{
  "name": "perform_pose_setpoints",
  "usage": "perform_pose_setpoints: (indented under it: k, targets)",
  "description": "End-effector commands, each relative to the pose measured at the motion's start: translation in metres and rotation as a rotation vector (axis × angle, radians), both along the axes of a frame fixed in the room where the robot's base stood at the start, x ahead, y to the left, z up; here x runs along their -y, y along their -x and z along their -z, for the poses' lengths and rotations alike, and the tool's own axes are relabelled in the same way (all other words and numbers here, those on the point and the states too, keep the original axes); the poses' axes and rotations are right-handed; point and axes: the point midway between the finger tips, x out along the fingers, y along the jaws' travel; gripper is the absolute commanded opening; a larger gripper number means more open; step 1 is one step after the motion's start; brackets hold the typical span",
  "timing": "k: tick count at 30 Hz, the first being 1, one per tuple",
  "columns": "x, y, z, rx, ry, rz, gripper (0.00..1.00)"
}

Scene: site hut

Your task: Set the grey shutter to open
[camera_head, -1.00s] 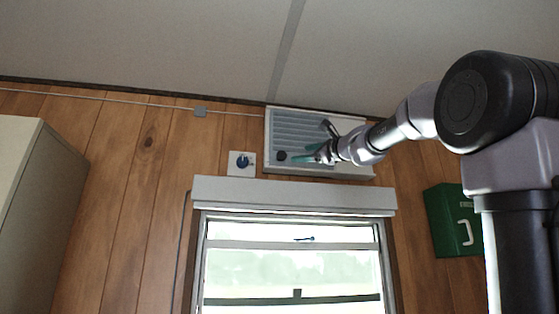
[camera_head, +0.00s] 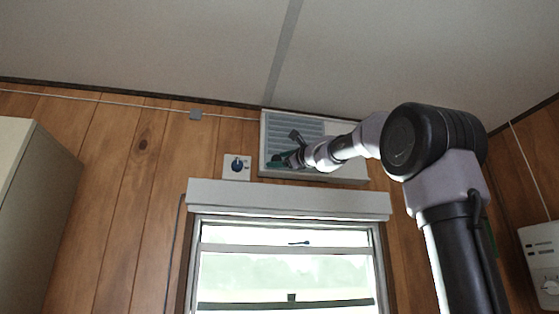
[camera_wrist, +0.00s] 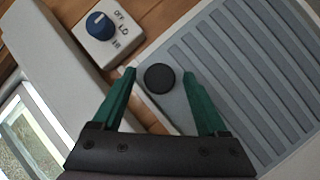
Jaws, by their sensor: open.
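The grey slatted shutter (camera_head: 290,128) sits in a pale frame high on the wood wall, above the window. In the wrist view its grey slats (camera_wrist: 240,75) run diagonally, with gaps or grooves between them too fine to judge. A round black knob (camera_wrist: 160,78) stands at the shutter's lower left corner. My gripper (camera_wrist: 160,85) is open, its two green fingers on either side of the knob, apart from it in the picture. In the head view my gripper (camera_head: 273,161) covers the knob at the shutter's lower left.
A white switch box (camera_head: 237,167) with a blue dial (camera_wrist: 99,26) marked OFF, LO and HI is on the wall left of the shutter. A white blind housing (camera_head: 290,198) runs above the window. A cabinet (camera_head: 35,215) stands at left. A white wall unit (camera_head: 541,265) is at right.

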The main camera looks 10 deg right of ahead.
Motion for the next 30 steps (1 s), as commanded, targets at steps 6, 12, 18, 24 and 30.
perform_pose_setpoints:
  k: [6,12,18,24,30]
  targets:
    - [0.0001,0.0003,0.0001,0.000,0.000,0.000,0.11]
    - [0.0000,0.0002,0.0004,-0.001,0.001,-0.001,0.00]
    - [-0.0001,0.0002,0.0006,-0.001,0.000,-0.001,0.00]
    - [-0.0002,0.0002,0.0008,-0.002,0.000,-0.002,0.00]
    - [-0.0003,0.0002,0.0010,-0.002,0.000,-0.002,0.00]
